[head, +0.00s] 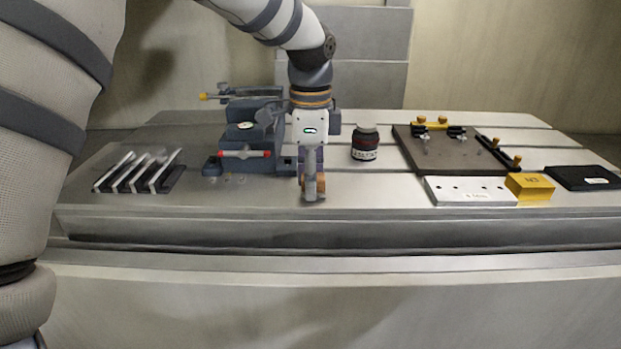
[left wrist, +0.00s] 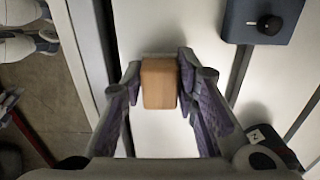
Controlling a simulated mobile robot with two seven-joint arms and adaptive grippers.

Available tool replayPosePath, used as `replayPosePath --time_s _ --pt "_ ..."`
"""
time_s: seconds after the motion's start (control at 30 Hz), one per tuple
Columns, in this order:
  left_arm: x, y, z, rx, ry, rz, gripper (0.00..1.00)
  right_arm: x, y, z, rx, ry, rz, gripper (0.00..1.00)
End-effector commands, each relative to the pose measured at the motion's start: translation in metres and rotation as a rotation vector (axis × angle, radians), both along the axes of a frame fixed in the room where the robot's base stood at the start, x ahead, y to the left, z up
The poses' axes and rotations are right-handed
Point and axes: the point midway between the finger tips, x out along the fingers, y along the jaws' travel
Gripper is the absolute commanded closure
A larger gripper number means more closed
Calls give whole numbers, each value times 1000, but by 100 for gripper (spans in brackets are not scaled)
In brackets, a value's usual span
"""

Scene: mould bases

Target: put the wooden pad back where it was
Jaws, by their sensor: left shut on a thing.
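My left gripper (head: 313,192) points down over the front middle of the bench. It is shut on the wooden pad (left wrist: 158,83), a small light-brown block, which sits between the two purple-padded fingers in the left wrist view. In the head view only brown edges of the pad (head: 321,184) show beside the finger. The pad is low, close to the bench top; I cannot tell whether it touches. My right gripper is not in view.
The blue-grey vise (head: 245,135) stands just left of the gripper, the dark bottle (head: 365,143) to its right. A slotted rack (head: 138,172) lies far left. A brown plate (head: 450,150), a white drilled bar (head: 470,191), a yellow block (head: 530,187) and a black slab (head: 584,178) lie right.

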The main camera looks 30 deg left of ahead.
Motion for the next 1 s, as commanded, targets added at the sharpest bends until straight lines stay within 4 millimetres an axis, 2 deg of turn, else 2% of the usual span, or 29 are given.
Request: replayPosePath --time_s 0.1,0.13,0.2,0.47,0.57,0.9,1.0 --pt "0 0 -4 0 1 0 100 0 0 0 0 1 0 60" --pt "0 0 -4 0 1 0 66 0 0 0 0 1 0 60" --pt "0 0 -3 0 1 0 52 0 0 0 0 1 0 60" --pt "0 0 -3 -1 1 0 52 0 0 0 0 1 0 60" --pt "1 0 5 0 -2 0 52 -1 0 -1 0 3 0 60" --pt "1 -1 90 1 -1 0 52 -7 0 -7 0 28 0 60" --pt "0 -1 107 0 1 0 52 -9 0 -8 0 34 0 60"
